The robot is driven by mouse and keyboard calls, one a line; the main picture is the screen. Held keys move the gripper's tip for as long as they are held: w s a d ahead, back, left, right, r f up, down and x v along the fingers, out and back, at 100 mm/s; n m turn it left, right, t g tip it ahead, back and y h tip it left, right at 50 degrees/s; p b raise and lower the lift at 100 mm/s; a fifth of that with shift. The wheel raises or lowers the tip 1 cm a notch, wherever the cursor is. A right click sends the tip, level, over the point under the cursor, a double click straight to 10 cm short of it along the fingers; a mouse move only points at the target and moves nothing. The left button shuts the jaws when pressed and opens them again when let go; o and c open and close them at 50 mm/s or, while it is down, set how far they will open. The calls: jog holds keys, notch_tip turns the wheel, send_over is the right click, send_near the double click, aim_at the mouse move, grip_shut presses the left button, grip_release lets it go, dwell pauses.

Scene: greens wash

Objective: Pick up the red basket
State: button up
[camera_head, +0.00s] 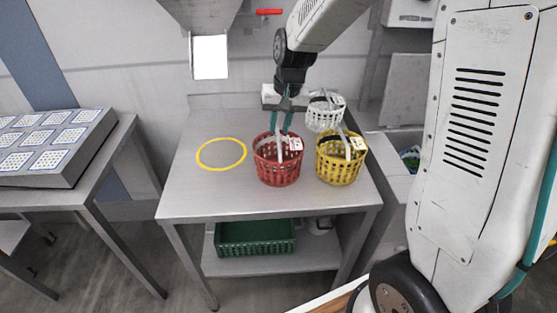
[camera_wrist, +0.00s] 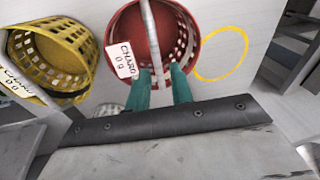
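The red basket (camera_head: 277,172) stands upright on the metal table, with a pale arched handle and a white tag. In the wrist view the red basket (camera_wrist: 131,32) shows from above, its tag reading "CHARD 0 g". My gripper (camera_head: 281,130) points down over the basket, its two teal fingers at the handle. In the wrist view my gripper (camera_wrist: 161,70) has the pale handle (camera_wrist: 150,22) running between its fingertips, with a gap showing beside it. The gripper is open. The lower handle is partly hidden by the fingers.
A yellow basket (camera_head: 340,171) stands close on the right, with a white basket (camera_head: 324,117) just behind it. A yellow ring (camera_head: 221,168) marks clear table (camera_head: 190,203) on the left. A green crate (camera_head: 254,240) sits on the shelf below.

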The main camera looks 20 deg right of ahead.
aim_at(279, 137)
jog(key=f, duration=0.6)
jog(key=shift+w+a+f, duration=0.2)
jog(key=shift+a+f, duration=0.1)
jog(key=shift+f, duration=0.05)
grip_shut()
